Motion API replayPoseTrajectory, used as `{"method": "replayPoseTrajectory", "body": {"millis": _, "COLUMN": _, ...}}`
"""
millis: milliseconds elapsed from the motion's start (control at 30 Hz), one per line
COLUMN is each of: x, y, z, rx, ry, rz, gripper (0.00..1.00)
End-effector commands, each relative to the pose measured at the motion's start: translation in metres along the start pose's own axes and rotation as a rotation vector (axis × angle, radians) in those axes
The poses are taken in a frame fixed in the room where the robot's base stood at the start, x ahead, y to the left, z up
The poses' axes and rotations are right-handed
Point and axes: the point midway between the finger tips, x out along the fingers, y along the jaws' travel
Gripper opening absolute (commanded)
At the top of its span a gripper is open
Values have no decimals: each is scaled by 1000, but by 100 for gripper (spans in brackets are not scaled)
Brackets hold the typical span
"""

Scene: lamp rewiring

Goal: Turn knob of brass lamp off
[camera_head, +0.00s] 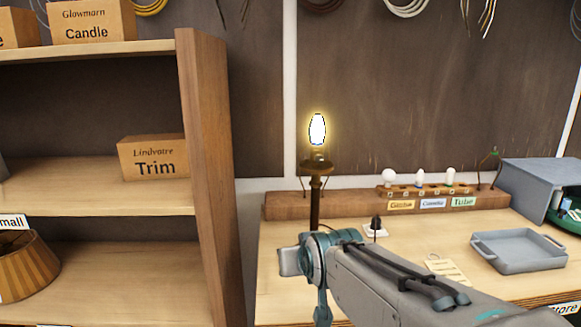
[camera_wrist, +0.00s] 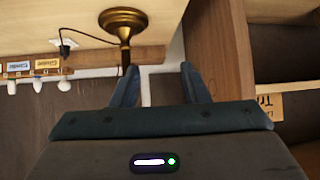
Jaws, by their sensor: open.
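The brass lamp (camera_head: 315,205) stands upright at the left end of the workbench, and its bulb (camera_head: 317,130) glows. A holder and small round plate sit under the bulb. I cannot make out the knob clearly. The wrist view looks upside down and shows the lamp's round brass base (camera_wrist: 123,20) and part of its stem; the bulb is out of that view. My gripper (camera_wrist: 159,68) is open and empty, with a gap between its fingers. The stem lies near the left finger, not between the fingers in the picture. In the head view my arm hides the lamp's foot.
A wooden rack (camera_head: 345,204) with several bulbs stands behind the lamp. A plug sits in a white socket (camera_head: 376,231). A grey tray (camera_head: 517,250) is at the right. A shelf unit (camera_head: 208,160) with labelled boxes rises close on the left.

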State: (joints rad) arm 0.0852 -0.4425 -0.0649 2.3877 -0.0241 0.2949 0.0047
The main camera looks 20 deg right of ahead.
Motion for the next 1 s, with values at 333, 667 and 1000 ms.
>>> {"method": "replayPoseTrajectory", "body": {"millis": 333, "x": -13, "y": 64, "z": -121, "rx": 42, "ry": 570, "rz": 121, "gripper": 41}}
{"method": "replayPoseTrajectory", "body": {"millis": 667, "x": -15, "y": 74, "z": -149, "rx": 38, "ry": 670, "rz": 141, "gripper": 41}}
{"method": "replayPoseTrajectory", "body": {"millis": 1000, "x": 23, "y": 81, "z": -179, "rx": 39, "ry": 667, "rz": 141, "gripper": 41}}
